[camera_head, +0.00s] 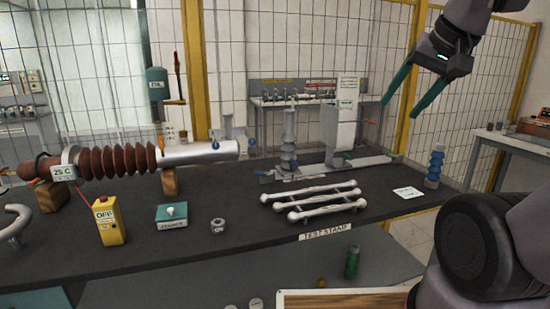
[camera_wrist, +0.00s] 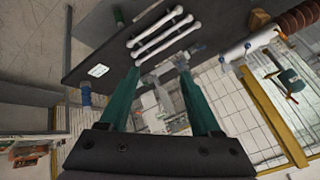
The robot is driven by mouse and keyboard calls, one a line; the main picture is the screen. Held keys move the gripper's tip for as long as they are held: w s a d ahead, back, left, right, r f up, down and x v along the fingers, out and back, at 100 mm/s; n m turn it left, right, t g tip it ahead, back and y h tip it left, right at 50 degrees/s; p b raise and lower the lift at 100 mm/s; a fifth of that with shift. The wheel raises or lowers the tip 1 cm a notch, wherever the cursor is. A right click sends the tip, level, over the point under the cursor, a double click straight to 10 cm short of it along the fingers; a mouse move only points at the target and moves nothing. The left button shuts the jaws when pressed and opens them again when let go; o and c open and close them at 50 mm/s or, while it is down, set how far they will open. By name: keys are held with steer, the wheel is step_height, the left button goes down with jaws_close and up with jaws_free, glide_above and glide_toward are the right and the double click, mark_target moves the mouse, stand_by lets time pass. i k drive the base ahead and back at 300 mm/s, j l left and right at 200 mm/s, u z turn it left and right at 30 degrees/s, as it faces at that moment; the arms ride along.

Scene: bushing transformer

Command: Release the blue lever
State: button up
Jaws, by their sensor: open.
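A small blue lever-like part (camera_head: 216,145) sits at the right end of the white cylinder (camera_head: 195,153) on the bushing. A second small blue part (camera_head: 252,142) is just right of it on a grey fitting. I cannot tell for sure which is the blue lever. In the wrist view blue parts show near the white cylinder (camera_wrist: 248,46), at upper right. My gripper (camera_head: 400,107) is open and empty, with teal fingers, raised at the upper right, well apart from these parts. In the wrist view its fingers (camera_wrist: 160,72) are spread with nothing held between them.
The dark bench holds white rods (camera_head: 315,199), a yellow control box (camera_head: 109,220), a teal box (camera_head: 171,215), a grey clamp stand (camera_head: 288,150) and a blue ribbed post (camera_head: 435,166). A green oil pump (camera_head: 157,88) stands behind the bushing. Yellow-framed mesh fencing surrounds the area.

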mark_target(272, 176)
steer(key=i+j+u, duration=0.2)
steer(key=j, duration=0.2)
steer(key=i+j+u, duration=0.15)
steer(key=j, duration=0.3)
steer(key=i+j+u, duration=0.2)
steer(key=j, duration=0.15)
